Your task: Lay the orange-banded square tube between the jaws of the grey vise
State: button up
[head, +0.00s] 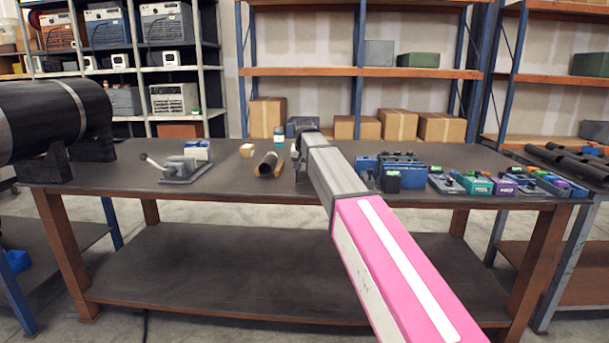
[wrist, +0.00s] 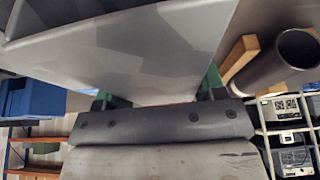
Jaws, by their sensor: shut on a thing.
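In the wrist view my gripper (wrist: 160,97) shows as a dark bolted bar with green parts at either side. A broad, mottled grey surface lies between them and fills the upper middle; it looks like the square tube (wrist: 150,55), held very close to the camera. A thin reddish edge shows at its lower end, but I cannot clearly make out the orange band.
A dark pipe (head: 268,161) lies on wooden blocks left of my arm and shows in the wrist view (wrist: 285,58). Blue boxes (head: 392,164) and small coloured devices (head: 475,183) fill the right.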

jog(key=shift+f, duration=1.6)
jog(key=shift+f, duration=0.1)
jog(key=o, duration=1.4)
jog(key=shift+c, duration=0.2)
jog(key=v, duration=1.2)
